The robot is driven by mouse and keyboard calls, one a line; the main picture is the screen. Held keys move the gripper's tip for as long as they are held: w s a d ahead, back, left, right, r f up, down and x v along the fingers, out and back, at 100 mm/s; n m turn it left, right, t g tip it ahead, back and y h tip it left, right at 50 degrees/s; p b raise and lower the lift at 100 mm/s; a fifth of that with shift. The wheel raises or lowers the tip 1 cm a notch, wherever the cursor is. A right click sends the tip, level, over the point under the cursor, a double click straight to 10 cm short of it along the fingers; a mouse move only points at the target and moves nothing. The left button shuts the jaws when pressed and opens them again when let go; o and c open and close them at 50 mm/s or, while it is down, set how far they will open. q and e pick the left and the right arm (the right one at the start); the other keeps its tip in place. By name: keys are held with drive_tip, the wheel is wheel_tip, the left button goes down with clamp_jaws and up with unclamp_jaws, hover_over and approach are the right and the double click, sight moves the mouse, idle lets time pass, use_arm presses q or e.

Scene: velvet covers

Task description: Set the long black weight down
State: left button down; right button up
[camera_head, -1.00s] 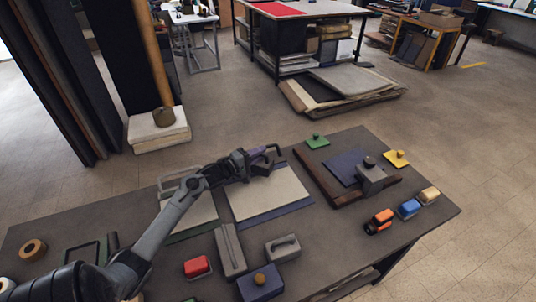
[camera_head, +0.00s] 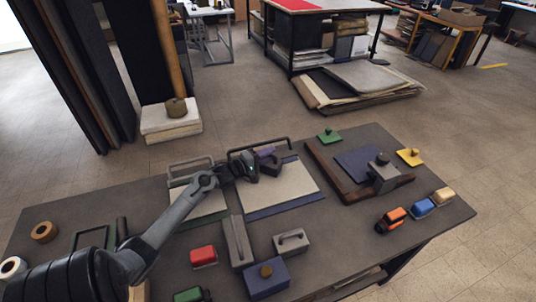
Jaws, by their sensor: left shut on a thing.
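My left arm comes in from the left over the table, and its gripper (camera_head: 264,163) is near the upper part of the right-hand pale board (camera_head: 280,188). The gripper is shut on a dark piece (camera_head: 274,166), which I take to be the long black weight. Its full length does not show, and I cannot tell whether it touches the board. The board has a blue-purple edge and lies flat on the table. My right gripper is not in view.
A long grey block (camera_head: 238,243), a grey handled block (camera_head: 291,242), a red block (camera_head: 203,257) and a blue knobbed block (camera_head: 266,279) stand in front of the boards. A thin dark frame (camera_head: 262,145) is behind the gripper. A brown-edged tray (camera_head: 345,193) lies right.

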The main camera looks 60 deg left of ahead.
use_arm(q)
drive_tip(key=shift+r, duration=0.25)
drive_tip(key=c, duration=1.3)
unclamp_jaws()
drive_tip(key=shift+f, duration=0.3)
drive_tip(key=shift+o, duration=1.2)
drive_tip(key=shift+r, duration=0.1)
drive_tip(key=s+p, duration=0.1)
drive_tip(key=s, duration=0.6)
drive_tip(key=s+p, duration=0.1)
drive_tip(key=s, duration=0.2)
drive_tip(key=shift+s+d+p, duration=0.25)
drive_tip(key=shift+s+p, duration=0.05)
drive_tip(key=shift+s, duration=0.65)
